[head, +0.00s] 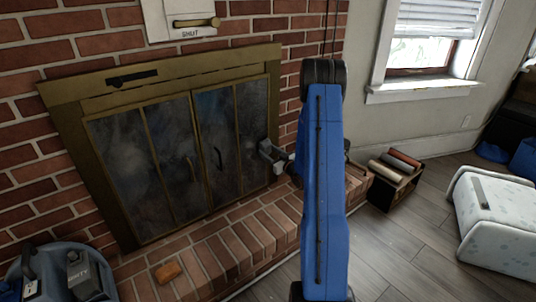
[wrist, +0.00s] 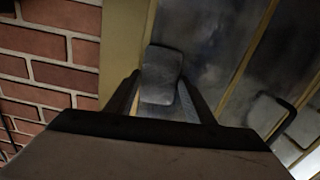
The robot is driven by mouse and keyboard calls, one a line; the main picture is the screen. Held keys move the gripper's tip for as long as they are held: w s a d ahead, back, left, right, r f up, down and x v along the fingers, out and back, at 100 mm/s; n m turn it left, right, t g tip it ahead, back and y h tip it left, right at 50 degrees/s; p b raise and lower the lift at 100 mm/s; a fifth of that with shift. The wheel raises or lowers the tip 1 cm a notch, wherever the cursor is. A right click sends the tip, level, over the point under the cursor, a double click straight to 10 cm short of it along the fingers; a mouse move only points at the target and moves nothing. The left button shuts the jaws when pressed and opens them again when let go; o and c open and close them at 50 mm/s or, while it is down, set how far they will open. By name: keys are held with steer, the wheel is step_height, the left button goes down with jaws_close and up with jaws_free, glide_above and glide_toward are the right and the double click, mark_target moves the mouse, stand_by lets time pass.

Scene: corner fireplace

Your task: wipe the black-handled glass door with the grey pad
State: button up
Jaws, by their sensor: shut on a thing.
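The black-handled glass door (head: 235,120) is the right-hand one of the fireplace; its glass looks smudged and cloudy. Its black handle (head: 218,157) is near its left side and also shows at lower right in the wrist view (wrist: 285,118). My gripper (head: 272,153) is near the right edge of this door. In the wrist view my gripper (wrist: 160,98) is shut on the grey pad (wrist: 161,72), which lies over the door's edge by the brass frame. I cannot tell if the pad touches the glass. My blue arm hides the area right of the door.
The left door has a brass handle (head: 191,168). A brick hearth (head: 225,250) juts out below, with an orange block (head: 168,271) on it. A blue tub (head: 60,275) is at lower left. A crate of rolls (head: 390,180) and a white box (head: 497,225) stand right.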

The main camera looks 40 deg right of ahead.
steer(key=shift+w+r, duration=0.1)
steer(key=shift+r, duration=1.25)
steer(key=shift+w+a, duration=0.1)
steer(key=shift+a, duration=2.2)
steer(key=shift+s+a, duration=0.2)
steer(key=shift+a, duration=3.2)
steer(key=s, duration=0.6)
steer(key=shift+s, duration=0.15)
steer(key=s, duration=0.2)
steer(key=shift+s, duration=0.35)
